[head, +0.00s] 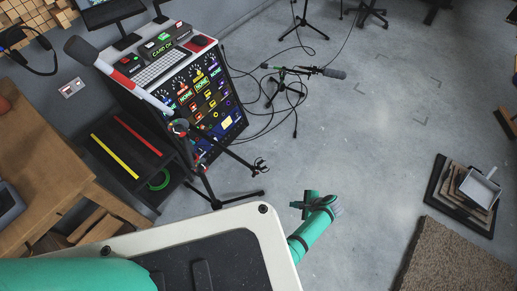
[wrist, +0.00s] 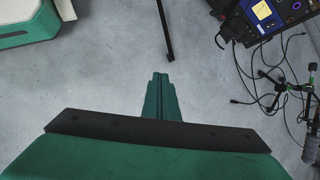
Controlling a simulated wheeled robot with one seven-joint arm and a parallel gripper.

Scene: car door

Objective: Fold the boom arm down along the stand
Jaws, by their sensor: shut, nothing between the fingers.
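The stand (head: 203,182) is a black tripod on the floor in front of the control console. Its boom arm (head: 140,90) is raised and slants from upper left to lower right across the clamp joint (head: 179,126). A dark microphone (head: 80,49) is at its upper left end, and its short rear end (head: 258,165) points to the lower right. My teal gripper (head: 306,205) is to the right of the stand, apart from it, shut and empty. Its closed fingers (wrist: 160,84) show in the wrist view, with a black leg (wrist: 165,30) ahead, probably the stand's.
The console (head: 195,85) stands behind the boom arm. A second microphone stand (head: 290,80) and loose cables lie beyond. A wooden table (head: 45,160) and black shelf (head: 135,150) are at left. The floor right of my gripper is clear up to a rug (head: 455,260) and stacked trays (head: 465,190).

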